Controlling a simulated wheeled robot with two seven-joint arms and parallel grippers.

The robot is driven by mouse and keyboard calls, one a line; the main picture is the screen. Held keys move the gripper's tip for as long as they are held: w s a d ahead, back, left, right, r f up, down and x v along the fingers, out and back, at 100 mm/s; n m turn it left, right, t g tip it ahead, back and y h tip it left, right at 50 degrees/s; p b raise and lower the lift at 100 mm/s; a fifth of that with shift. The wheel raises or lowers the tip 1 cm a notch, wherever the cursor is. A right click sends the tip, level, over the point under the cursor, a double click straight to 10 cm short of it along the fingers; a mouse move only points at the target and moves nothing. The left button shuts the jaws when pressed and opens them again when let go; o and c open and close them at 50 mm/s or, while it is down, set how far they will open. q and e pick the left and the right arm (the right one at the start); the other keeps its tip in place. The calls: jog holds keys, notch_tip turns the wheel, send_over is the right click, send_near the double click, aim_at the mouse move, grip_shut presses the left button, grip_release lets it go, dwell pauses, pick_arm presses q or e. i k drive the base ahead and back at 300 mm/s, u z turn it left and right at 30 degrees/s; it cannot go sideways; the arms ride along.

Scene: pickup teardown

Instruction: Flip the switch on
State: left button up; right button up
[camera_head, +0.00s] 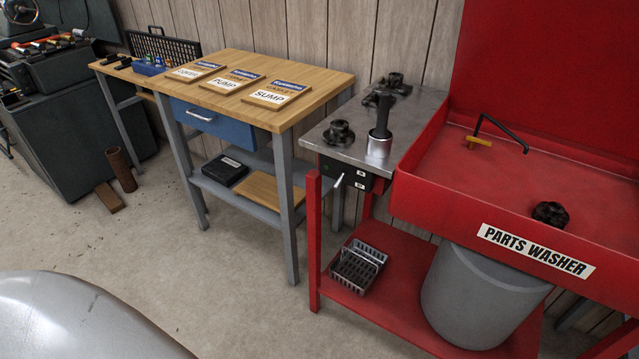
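A black switch box (345,173) is mounted at the front of the metal-topped side shelf, left of the red parts washer. A pale metal toggle lever (338,182) sticks out from its left part and slants. Two small white labels, one above the other, sit to the right of the lever; their text is too small to read. I cannot tell for sure which position the lever is in. Neither of my grippers is in view.
The red parts washer (420,190) holds a dark part (550,213). Dark parts and a brush stand on the metal shelf (345,112) above the switch. A wooden bench (328,85) stands to the left. Bare floor (220,275) lies in front.

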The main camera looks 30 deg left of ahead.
aim_at(338, 181)
jog(key=u, duration=0.6)
jog(key=i, duration=0.95)
jog(key=u, duration=0.45)
